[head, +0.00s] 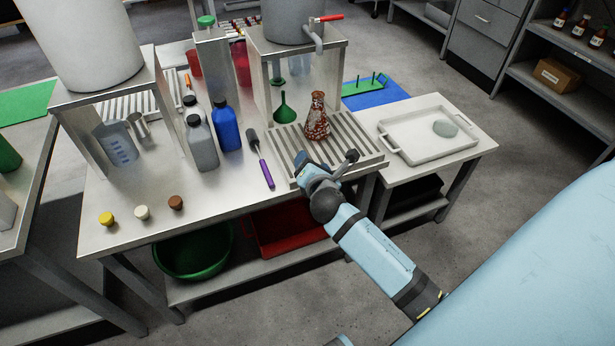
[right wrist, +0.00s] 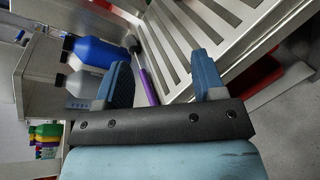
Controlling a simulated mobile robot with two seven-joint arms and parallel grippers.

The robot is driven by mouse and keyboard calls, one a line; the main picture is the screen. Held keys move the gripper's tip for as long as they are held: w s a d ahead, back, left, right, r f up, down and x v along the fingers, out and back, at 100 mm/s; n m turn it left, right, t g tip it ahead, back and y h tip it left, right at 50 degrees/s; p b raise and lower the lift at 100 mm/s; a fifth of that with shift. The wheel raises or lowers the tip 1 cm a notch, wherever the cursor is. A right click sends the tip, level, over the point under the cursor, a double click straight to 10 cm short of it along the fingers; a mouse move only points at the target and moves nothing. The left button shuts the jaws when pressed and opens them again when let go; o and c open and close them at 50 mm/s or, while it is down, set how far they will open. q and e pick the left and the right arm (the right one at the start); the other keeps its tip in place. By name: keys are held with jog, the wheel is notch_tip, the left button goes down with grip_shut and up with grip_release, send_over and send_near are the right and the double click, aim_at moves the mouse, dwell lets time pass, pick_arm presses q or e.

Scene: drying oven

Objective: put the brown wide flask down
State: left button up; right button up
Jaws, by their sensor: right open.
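The brown wide flask (head: 317,122), conical with a mottled red-brown surface, stands upright on the slatted metal rack (head: 283,147) at the right end of the steel table. My right gripper (head: 328,162) is open and empty at the rack's front edge, in front of the flask and apart from it. In the right wrist view the two blue fingers (right wrist: 165,78) are spread with nothing between them. The slatted rack also shows there (right wrist: 205,30), but the flask does not. My left gripper is not in view.
A green funnel (head: 283,112) sits behind the rack. A purple-handled tool (head: 264,168), a blue bottle (head: 227,128) and grey bottles (head: 201,146) stand or lie to its left. A white tray (head: 428,153) holding a round pale item is at right. The table's front middle is clear.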

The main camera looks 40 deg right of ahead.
jog(key=s+a+f+m+g+y, duration=0.1)
jog(key=s+a+f+m+y, duration=0.2)
jog(key=s+a+m, duration=0.5)
jog(key=s+a+f+m+g+y, duration=0.1)
jog(key=s+a+f+m+y, duration=0.3)
jog(key=s+a+m, duration=0.5)
jog(key=s+m+y, duration=0.2)
jog(key=s+m, duration=0.1)
jog(key=s, duration=0.1)
jog(key=shift+s+f+g, duration=0.3)
jog(key=shift+s+g, duration=0.05)
jog(key=shift+g, duration=0.05)
pick_arm(q)
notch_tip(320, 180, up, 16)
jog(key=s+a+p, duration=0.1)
jog(key=p, duration=2.2)
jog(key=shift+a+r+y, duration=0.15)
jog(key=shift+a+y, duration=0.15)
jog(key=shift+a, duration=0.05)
pick_arm(e)
notch_tip(320, 180, up, 16)
jog(key=s+d, duration=0.1)
jog(key=shift+s+d, duration=0.15)
jog(key=shift+d, duration=0.25)
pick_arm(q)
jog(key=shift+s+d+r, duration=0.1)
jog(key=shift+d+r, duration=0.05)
pick_arm(e)
jog(key=shift+r, duration=0.3)
